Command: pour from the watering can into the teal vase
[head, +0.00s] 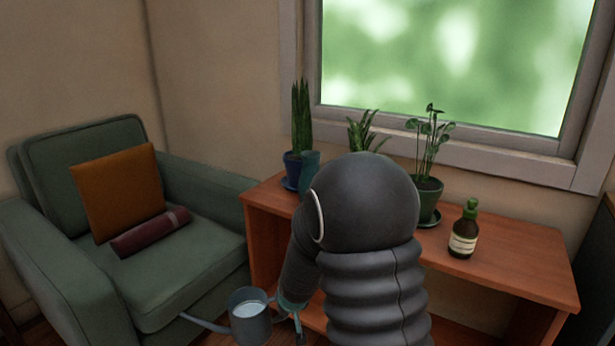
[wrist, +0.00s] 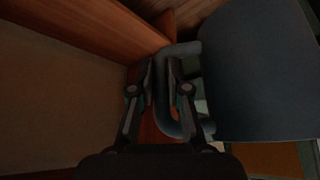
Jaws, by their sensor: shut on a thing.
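The blue-grey watering can (head: 250,326) hangs in front of the shelf at the bottom of the head view, about upright, its spout pointing left. A pale surface like water shows inside its open top. My gripper (head: 296,318) is on its right side, partly hidden by my arm. In the wrist view my gripper (wrist: 161,76) is shut on the handle of the watering can (wrist: 260,75), whose body fills the right side. The teal vase (head: 310,163) stands on the shelf top beside a blue plant pot, its lower right part hidden by my arm.
The wooden shelf (head: 500,268) holds a snake plant in a blue pot (head: 291,170), an aloe (head: 366,132), a plant in a green pot (head: 429,197) and a brown bottle (head: 464,232). A green armchair (head: 185,285) with an orange cushion (head: 118,190) stands left. A window is behind.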

